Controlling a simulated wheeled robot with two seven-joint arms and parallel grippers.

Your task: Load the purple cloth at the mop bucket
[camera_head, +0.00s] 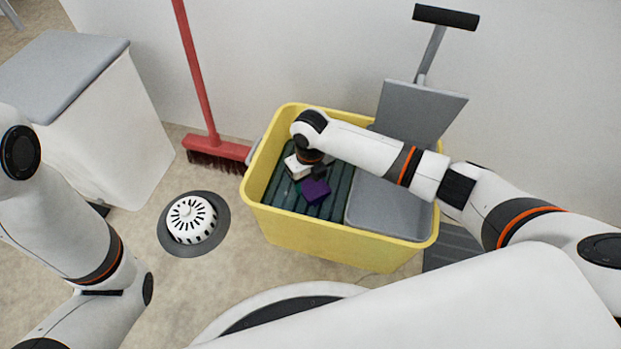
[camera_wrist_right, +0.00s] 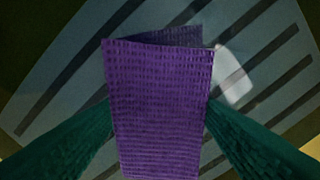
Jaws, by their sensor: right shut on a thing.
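The yellow mop bucket (camera_head: 330,238) stands on the floor in the middle of the head view, with a dark slatted grid inside it. The purple cloth (camera_head: 315,191) is inside the bucket's outline, over the grid. My right gripper (camera_head: 312,172) reaches down into the bucket and is shut on the cloth. In the right wrist view the folded purple cloth (camera_wrist_right: 160,105) stands between the two green fingers, with the slatted grid behind it. I cannot tell whether the cloth touches the grid. My left arm shows at the left edge; its gripper is out of view.
A whitish object (camera_head: 296,168) lies in the bucket beside my right gripper. A red broom (camera_head: 215,148) leans on the wall. A white bin with a grey lid (camera_head: 65,65) stands left. A white drain strainer (camera_head: 191,219) is on the floor left of the bucket.

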